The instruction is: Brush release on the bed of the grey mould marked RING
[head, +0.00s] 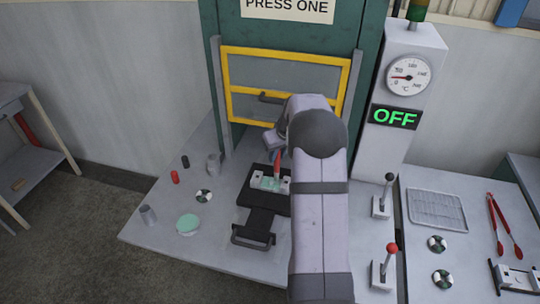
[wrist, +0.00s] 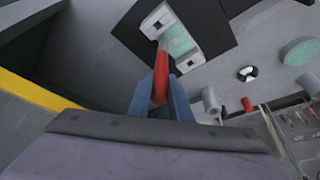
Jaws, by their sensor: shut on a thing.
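The grey mould (head: 284,187) lies on a black plate in front of the press, with a pale green bed (head: 268,184) between its two end blocks. In the wrist view its bed (wrist: 180,42) shows between an end block with a dark square hole (wrist: 156,20) and another one (wrist: 191,63). No RING mark is legible. My gripper (wrist: 161,88) is shut on the red handle of a brush (wrist: 161,72). The brush (head: 277,168) points down at the bed; its tip is at or just above the green surface, and I cannot tell whether they touch.
A round dish with a green surface (head: 187,224) stands front left on the bench. Small cylinders (head: 148,214) and a metal ring (head: 204,196) are nearby. The yellow guard frame (head: 232,53) is behind. Levers (head: 391,252), a wire rack (head: 436,209) and red tongs (head: 505,225) are right.

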